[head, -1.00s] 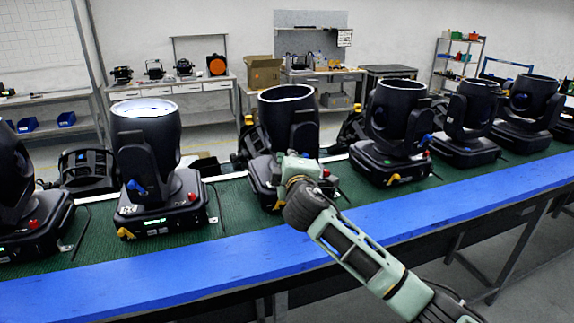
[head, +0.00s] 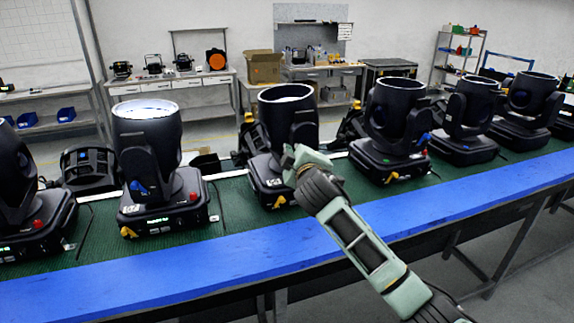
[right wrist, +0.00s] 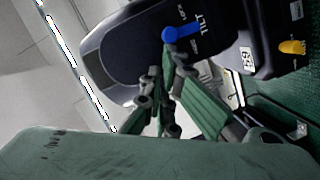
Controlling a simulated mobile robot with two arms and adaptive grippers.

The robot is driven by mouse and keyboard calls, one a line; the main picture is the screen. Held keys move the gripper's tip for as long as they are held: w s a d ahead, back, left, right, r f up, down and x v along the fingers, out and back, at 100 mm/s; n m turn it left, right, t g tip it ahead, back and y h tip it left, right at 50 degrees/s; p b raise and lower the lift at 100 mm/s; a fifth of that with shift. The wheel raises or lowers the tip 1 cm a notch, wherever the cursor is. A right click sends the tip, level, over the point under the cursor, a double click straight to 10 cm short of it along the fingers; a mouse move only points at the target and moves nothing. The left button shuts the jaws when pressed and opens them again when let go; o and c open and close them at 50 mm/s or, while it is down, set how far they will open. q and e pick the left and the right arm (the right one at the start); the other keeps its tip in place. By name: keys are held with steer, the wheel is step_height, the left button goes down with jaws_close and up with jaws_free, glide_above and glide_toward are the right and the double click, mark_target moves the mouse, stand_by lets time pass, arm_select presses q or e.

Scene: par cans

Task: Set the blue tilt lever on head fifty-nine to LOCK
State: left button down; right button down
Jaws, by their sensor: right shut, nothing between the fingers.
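The moving head with a white number label (right wrist: 246,57), apparently 59, fills the upper part of the right wrist view. Its blue tilt lever (right wrist: 184,32) sits beside the word TILT. My left gripper is out of view.
Several similar black heads stand in a row on the green belt, with one at the left (head: 147,130) and one at the right (head: 393,110). A blue rail (head: 180,268) runs along the near edge. Workbenches and a cardboard box (head: 262,66) stand behind.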

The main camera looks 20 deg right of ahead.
steer(key=shift+d+r+m+y+p, duration=0.35)
steer(key=shift+d+m+p, duration=0.4)
steer(key=shift+m, duration=0.25)
